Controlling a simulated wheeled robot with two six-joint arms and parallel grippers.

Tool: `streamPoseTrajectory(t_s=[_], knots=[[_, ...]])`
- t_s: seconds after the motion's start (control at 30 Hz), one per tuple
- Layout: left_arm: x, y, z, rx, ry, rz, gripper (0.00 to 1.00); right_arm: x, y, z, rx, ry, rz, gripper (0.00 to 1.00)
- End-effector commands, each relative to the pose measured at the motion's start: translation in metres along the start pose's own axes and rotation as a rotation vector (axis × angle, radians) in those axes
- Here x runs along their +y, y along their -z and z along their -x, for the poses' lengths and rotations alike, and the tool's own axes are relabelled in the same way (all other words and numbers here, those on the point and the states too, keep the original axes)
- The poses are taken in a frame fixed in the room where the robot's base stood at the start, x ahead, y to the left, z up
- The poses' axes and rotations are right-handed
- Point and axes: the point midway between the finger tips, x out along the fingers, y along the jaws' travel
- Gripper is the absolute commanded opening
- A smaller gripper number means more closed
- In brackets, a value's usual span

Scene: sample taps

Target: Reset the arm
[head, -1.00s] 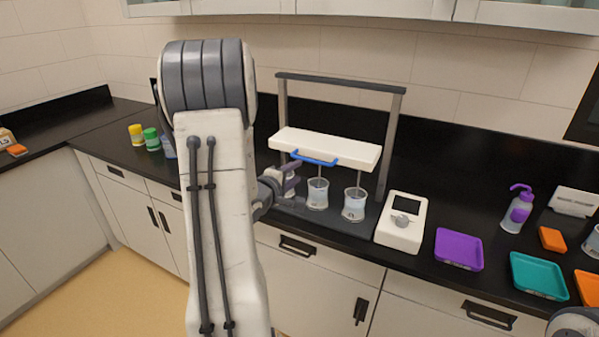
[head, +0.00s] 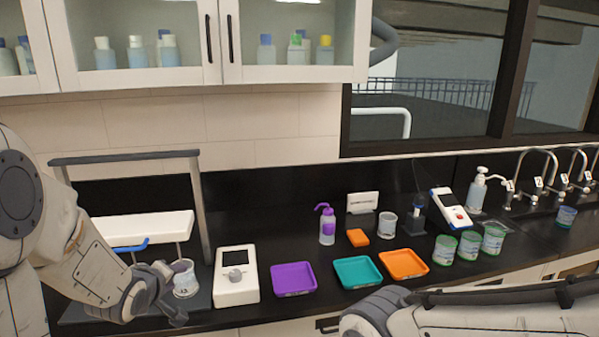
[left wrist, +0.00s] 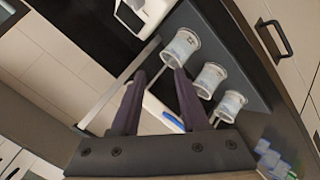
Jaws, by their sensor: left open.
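My left gripper (head: 168,297) is low over the counter at the left of the head view, in front of a clear labelled beaker (head: 185,283) under the stirrer stand (head: 198,205). In the left wrist view its two dark fingers (left wrist: 160,75) are apart with nothing held between them. That view shows three beakers, the nearest to the fingertips (left wrist: 182,48), a middle one (left wrist: 210,77) and a far one (left wrist: 230,106). The stand's white head with a blue handle (head: 130,246) is partly behind my left arm. My right arm crosses the bottom right; its gripper is out of view.
Right of the stand are a white meter (head: 236,284), purple tray (head: 293,279), teal tray (head: 357,272) and orange tray (head: 404,264). A wash bottle (head: 327,226) and several green-labelled jars (head: 445,248) stand behind or beside them. Taps (head: 545,165) are at far right.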

Motion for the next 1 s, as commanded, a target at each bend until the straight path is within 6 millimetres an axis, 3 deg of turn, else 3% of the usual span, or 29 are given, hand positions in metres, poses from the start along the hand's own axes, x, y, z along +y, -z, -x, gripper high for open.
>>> streamPoseTrajectory(t_s=[0.03,0.2,0.27,0.4,0.5,0.6,0.7,1.0], knots=[[0.016,-0.032,0.008,-0.064,0.025,-0.120,0.45,0.000,0.000,0.000,0.000,0.000,0.000,0.50],[0.032,-0.130,0.054,-0.313,0.116,-0.538,0.45,0.000,0.000,0.000,0.000,0.000,0.000,0.50],[0.031,-0.164,0.079,-0.417,0.128,-0.690,0.45,0.000,0.000,0.000,0.000,0.000,0.000,0.50],[0.017,-0.230,0.146,-0.677,0.112,-1.038,0.45,0.000,0.000,0.000,0.000,0.000,0.000,0.50],[0.001,-0.260,0.192,-0.845,0.076,-1.244,0.45,0.000,0.000,0.000,0.000,0.000,0.000,0.50],[-0.014,-0.276,0.226,-0.972,0.039,-1.391,0.45,0.000,0.000,0.000,0.000,0.000,0.000,0.50],[-0.023,-0.283,0.246,-1.048,0.014,-1.474,0.45,0.000,0.000,0.000,0.000,0.000,0.000,0.50],[-0.027,-0.284,0.253,-1.077,0.007,-1.504,0.45,0.000,0.000,0.000,0.000,0.000,0.000,0.50]])
